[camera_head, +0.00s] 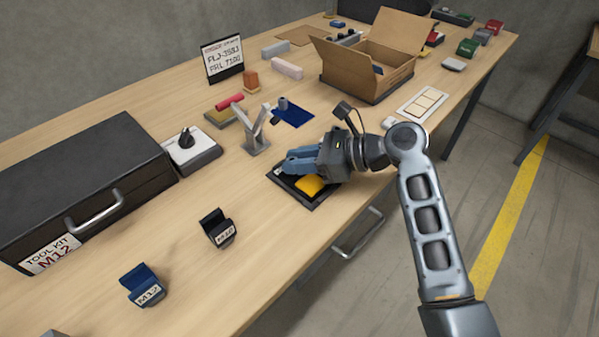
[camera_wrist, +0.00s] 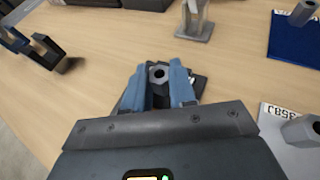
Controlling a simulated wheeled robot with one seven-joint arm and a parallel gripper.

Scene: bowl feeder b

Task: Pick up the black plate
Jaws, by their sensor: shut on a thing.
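The black plate (camera_head: 283,183) lies under my gripper near the table's front edge, with a yellow piece (camera_head: 310,186) over its near part. In the wrist view a dark edge of the plate (camera_wrist: 199,84) shows beside the fingers. My gripper (camera_head: 298,161) reaches in from the right. Its blue fingers (camera_wrist: 158,80) are shut on a dark upright hex post with a hole in its top, which seems to belong to the plate. My gripper's body hides much of the plate. I cannot tell whether the plate is clear of the table.
A grey forked stand (camera_head: 256,140) and a blue plate (camera_head: 293,116) stand just beyond my gripper. A black toolbox (camera_head: 80,180) is at the left. A black holder (camera_head: 217,228) and a blue holder (camera_head: 143,285) stand nearer. An open cardboard box (camera_head: 365,75) is behind.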

